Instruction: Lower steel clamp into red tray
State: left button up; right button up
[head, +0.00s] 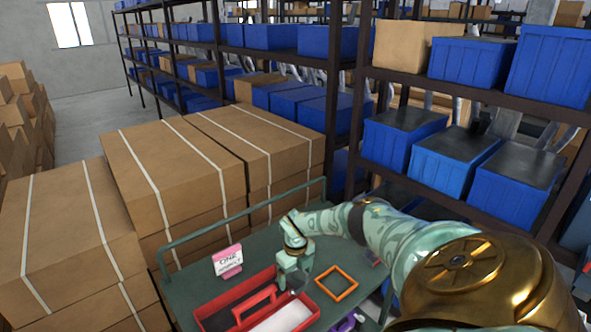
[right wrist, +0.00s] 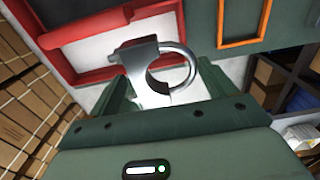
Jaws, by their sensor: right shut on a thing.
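My right gripper (head: 292,285) points down at the right end of the red tray (head: 233,296) on the green cart top. The red tray has a red handle and a white area inside. In the right wrist view, the gripper (right wrist: 165,88) is shut on the steel clamp (right wrist: 139,62), a shiny open ring with a flat tab. The clamp shows against the tray's red edge (right wrist: 105,73) and a pale surface. I cannot tell its exact height above the tray. In the head view the gripper mostly hides the clamp. My left gripper is not in view.
An orange square frame (head: 337,283) lies right of the tray. A pink-and-white sign (head: 228,262) stands behind it. The cart's rail (head: 245,212) runs along the back. Large cardboard boxes (head: 170,165) stand left, and shelves with blue bins (head: 455,160) stand right.

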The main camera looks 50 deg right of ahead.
aim_at(295, 276)
jog(key=shift+f, duration=0.1)
jog(key=shift+f+b, duration=5.2)
jog(key=shift+f, duration=0.6)
jog(key=shift+f+b, duration=0.6)
jog(key=shift+f, duration=0.05)
jog(key=o, duration=1)
notch_tip(295, 276, up, 16)
jog(key=p, duration=0.5)
jog(key=shift+r, duration=0.15)
